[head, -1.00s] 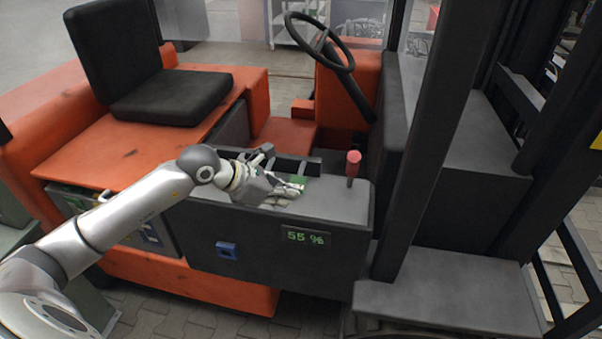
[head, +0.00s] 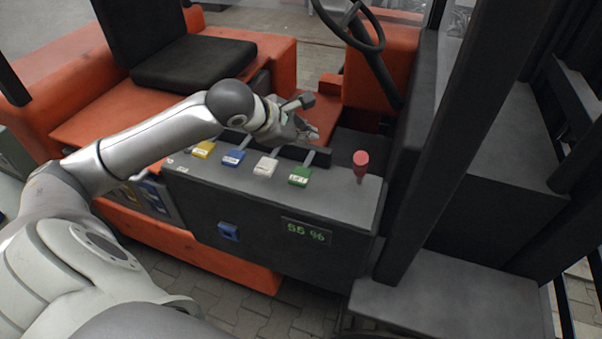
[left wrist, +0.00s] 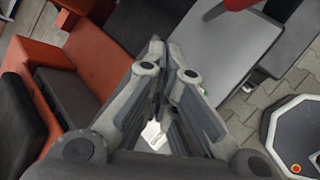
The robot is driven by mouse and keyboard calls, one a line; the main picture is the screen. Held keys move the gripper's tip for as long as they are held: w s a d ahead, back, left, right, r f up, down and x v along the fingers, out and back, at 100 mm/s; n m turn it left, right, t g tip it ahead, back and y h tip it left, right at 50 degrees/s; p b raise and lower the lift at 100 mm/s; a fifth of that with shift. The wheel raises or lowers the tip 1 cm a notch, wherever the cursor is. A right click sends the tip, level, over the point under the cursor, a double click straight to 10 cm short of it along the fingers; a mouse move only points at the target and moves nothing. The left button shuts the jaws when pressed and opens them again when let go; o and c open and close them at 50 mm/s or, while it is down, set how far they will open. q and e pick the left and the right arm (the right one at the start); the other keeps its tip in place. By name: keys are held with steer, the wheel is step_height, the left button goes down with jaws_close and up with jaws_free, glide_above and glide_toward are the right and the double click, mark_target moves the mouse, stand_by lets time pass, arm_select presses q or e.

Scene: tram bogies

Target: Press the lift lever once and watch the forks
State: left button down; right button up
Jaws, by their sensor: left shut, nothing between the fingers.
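The green lift lever (head: 300,176) stands on the console's top in the head view, rightmost in a row of levers. Its paddle reads LIFT. My left gripper (head: 312,133) is shut and empty, just behind and above the green paddle, apart from it in the picture. In the left wrist view the shut gripper (left wrist: 158,60) covers most of the lever row; a white paddle (left wrist: 152,135) shows between its fingers. The forks are not in view; only the dark mast (head: 440,130) shows at the right. My right gripper is not in view.
Yellow (head: 203,149), blue (head: 233,157) and white (head: 265,166) levers stand left of the green one. A red knob (head: 361,163) stands to the right. The steering wheel (head: 350,22) and seat (head: 195,62) are behind.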

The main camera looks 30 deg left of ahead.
arm_select(q)
step_height(320, 180, down, 4)
steer(key=shift+w+f+b, duration=0.1)
steer(key=shift+b, duration=0.9)
steer(key=b, duration=0.3)
glide_above(303, 177)
step_height(303, 177, down, 4)
steer(key=shift+w+f, duration=0.1)
steer(key=shift+f+b, duration=0.25)
steer(key=shift+b, duration=0.3)
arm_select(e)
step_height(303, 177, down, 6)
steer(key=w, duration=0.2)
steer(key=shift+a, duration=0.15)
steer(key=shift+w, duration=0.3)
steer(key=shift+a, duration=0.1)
arm_select(q)
steer(key=shift+f+b, duration=0.4)
steer(key=shift+b, duration=0.4)
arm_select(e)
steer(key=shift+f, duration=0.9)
